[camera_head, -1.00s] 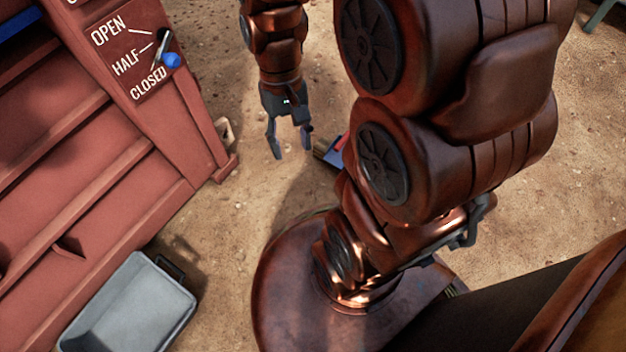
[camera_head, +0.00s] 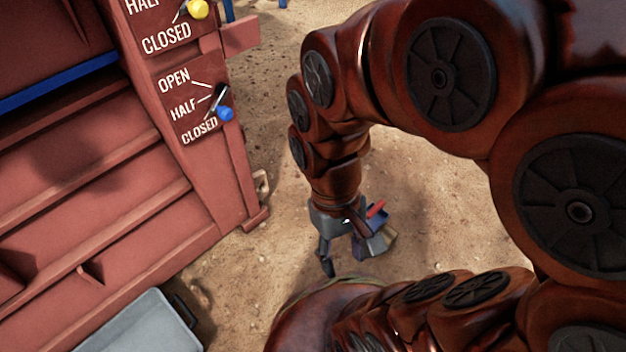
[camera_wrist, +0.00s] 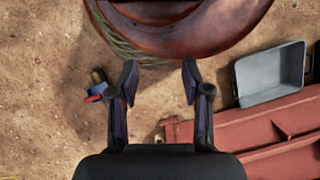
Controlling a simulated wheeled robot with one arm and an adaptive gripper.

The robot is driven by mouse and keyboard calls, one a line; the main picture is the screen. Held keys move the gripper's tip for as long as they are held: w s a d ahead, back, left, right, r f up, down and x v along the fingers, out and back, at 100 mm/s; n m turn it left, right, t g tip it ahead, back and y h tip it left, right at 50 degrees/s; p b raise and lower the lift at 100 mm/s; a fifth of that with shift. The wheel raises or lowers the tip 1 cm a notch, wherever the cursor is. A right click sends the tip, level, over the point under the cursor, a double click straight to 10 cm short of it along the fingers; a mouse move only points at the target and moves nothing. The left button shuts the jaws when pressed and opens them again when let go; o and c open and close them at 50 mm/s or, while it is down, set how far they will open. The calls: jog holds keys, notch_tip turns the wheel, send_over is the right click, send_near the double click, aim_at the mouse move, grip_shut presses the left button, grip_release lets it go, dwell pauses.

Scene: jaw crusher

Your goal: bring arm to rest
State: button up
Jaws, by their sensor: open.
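My gripper (camera_head: 345,262) hangs pointing down over the sandy ground, beside the red crusher frame. Its fingers are apart with nothing between them. In the wrist view my gripper (camera_wrist: 160,82) shows two dark fingers spread wide, with bare ground and my own round base beyond them. My arm arches across the right of the head view and hides much of the ground there.
The red crusher frame (camera_head: 120,235) fills the left, with a blue-knobbed lever (camera_head: 224,112) near CLOSED and a yellow-knobbed lever (camera_head: 197,10) above. A grey bin (camera_head: 135,325) stands at its foot. A small red-and-blue object (camera_head: 377,216) lies behind my gripper.

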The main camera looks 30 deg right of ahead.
notch_tip(320, 180, up, 40)
jog(key=w+t+p, duration=0.1)
jog(key=p, duration=3.7)
jog(key=shift+t, duration=0.4)
jog(key=shift+d+f, duration=0.1)
